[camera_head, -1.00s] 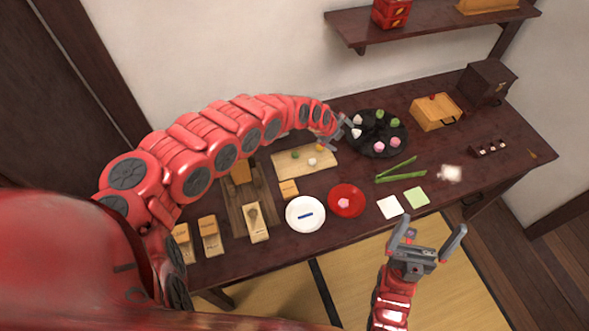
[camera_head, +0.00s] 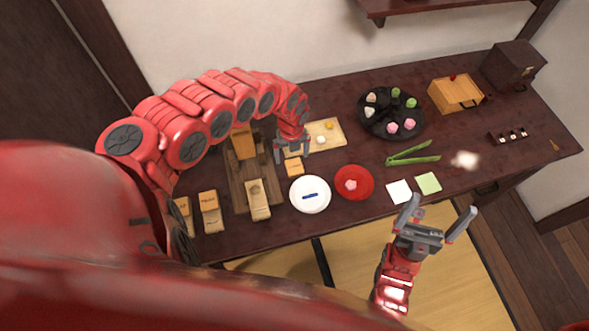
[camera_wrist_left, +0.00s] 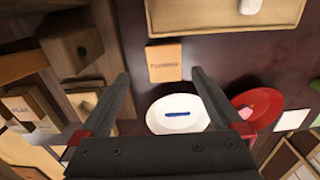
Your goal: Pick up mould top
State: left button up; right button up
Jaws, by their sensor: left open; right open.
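My left gripper (camera_head: 292,155) is open and empty, pointing down just behind a small labelled wooden block (camera_head: 295,167). In the left wrist view the block (camera_wrist_left: 164,63) appears between and slightly beyond the open fingertips (camera_wrist_left: 160,75), not gripped. I cannot read its label or tell for sure whether it is the mould top. Other wooden mould pieces lie to the left: a long one with a hollow (camera_head: 258,205) and labelled blocks (camera_head: 209,201) at the front edge. My right gripper (camera_head: 443,207) is open and empty in front of the table.
A white plate (camera_head: 299,206) with a blue strip and a red plate (camera_head: 367,188) with a pink sweet stand near the block. A cutting board (camera_head: 332,133) lies behind. Green tongs (camera_head: 414,159) and a black sweets tray (camera_head: 388,114) are to the right.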

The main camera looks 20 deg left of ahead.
aim_at(294, 164)
pick_arm(q)
jog(key=shift+d+f+p, duration=0.1)
jog(key=shift+d+f, duration=0.1)
jog(key=shift+f, duration=0.55)
jog(key=shift+d+f+p, duration=0.15)
jog(key=shift+d+f, duration=0.05)
jog(key=shift+f, duration=0.6)
jog(key=shift+d+f+p, duration=0.1)
jog(key=shift+d+f, duration=0.1)
jog(key=shift+f, duration=0.55)
jog(key=shift+s+a+f, duration=0.1)
jog(key=shift+a+f, duration=0.05)
jog(key=shift+f, duration=0.4)
jog(key=shift+c, duration=0.2)
jog(key=c, duration=1.3)
jog(key=shift+r, duration=0.1)
